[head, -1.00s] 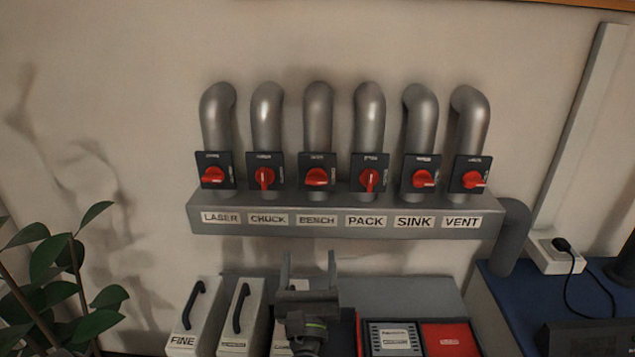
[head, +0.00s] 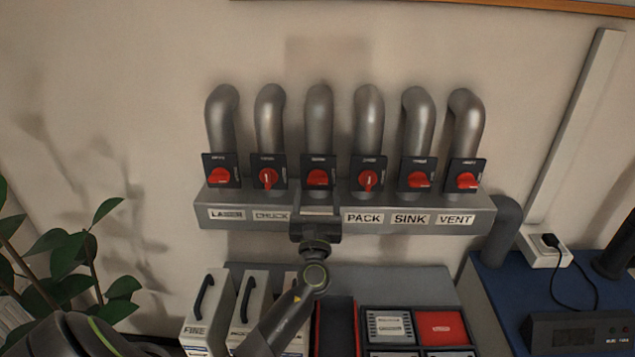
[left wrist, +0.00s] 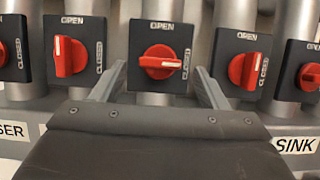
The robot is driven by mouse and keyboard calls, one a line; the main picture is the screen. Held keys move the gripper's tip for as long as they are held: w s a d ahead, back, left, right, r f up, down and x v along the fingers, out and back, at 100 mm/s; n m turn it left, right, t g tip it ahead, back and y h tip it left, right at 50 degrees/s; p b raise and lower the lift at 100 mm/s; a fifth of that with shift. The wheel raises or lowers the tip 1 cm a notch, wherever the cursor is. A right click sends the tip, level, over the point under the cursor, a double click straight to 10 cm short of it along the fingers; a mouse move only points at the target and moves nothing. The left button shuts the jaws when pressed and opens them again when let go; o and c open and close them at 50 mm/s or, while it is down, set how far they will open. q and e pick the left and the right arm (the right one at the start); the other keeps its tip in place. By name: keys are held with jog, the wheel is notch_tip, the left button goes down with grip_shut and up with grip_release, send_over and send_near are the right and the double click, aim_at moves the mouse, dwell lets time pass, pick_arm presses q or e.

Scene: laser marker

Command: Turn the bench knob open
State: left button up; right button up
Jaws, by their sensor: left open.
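The bench knob (head: 318,178) is a red rotary handle on a dark square plate, third from the left in a row of similar knobs. In the left wrist view the bench knob (left wrist: 160,62) sits in the centre, its white mark pointing right toward CLOSED; OPEN is printed at the top. My left gripper (head: 318,196) is just below and in front of it, hiding the BENCH label. Its two fingers (left wrist: 158,84) are open, spread to either side of the knob's plate and apart from the knob. My right gripper is not in view.
Chuck knob (head: 268,178) and pack knob (head: 368,179) flank it, both with upright handles. Grey pipes rise behind a grey labelled manifold (head: 470,216). Below are white binders (head: 206,305) and a red box (head: 438,326). A plant (head: 75,260) stands at left.

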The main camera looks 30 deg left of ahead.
aim_at(318, 180)
pick_arm(q)
jog(key=shift+x, duration=1.15)
jog(key=shift+f, duration=0.1)
jog(key=c, duration=1)
